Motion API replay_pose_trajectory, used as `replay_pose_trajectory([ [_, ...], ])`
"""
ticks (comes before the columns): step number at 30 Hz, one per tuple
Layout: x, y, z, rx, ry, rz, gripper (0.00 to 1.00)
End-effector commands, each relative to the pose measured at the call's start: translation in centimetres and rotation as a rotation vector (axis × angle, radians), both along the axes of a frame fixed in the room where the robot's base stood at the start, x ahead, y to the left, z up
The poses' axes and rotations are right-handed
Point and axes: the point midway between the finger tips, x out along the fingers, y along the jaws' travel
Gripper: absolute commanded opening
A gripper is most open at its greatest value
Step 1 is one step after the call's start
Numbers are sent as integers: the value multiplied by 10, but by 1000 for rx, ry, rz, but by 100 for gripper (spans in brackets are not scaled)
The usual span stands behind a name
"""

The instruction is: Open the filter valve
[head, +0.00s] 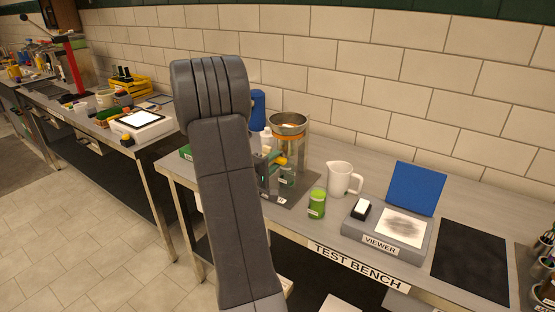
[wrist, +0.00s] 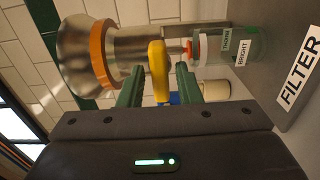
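The filter stand holds a metal funnel (wrist: 75,55) with an orange ring, above a glass jar (wrist: 240,45) labelled BRIGHT. The yellow valve handle (wrist: 157,68) sits between funnel and jar. In the wrist view the scene is turned sideways. My gripper (wrist: 159,77) is open, with one green finger on each side of the handle and small gaps visible. In the head view the funnel (head: 288,124) and stand show just right of my arm, which hides part of them. The gripper is partly hidden there too.
On the test bench, a green jar (head: 317,204) and a white pitcher (head: 342,179) stand right of the filter. A viewer box (head: 387,240) with a blue lid and a dark mat (head: 471,260) lie further right. A tiled wall closes the back.

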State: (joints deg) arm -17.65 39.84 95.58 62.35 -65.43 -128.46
Motion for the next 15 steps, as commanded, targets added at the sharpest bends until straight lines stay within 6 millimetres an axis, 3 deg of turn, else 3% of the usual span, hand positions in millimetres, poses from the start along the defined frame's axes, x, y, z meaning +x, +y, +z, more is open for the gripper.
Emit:
replay_pose_trajectory([
  [9, -2, 1, 0, 0, 0, 1, 31],
  [15, -13, 11, 1, 0, 0, 3, 31],
])
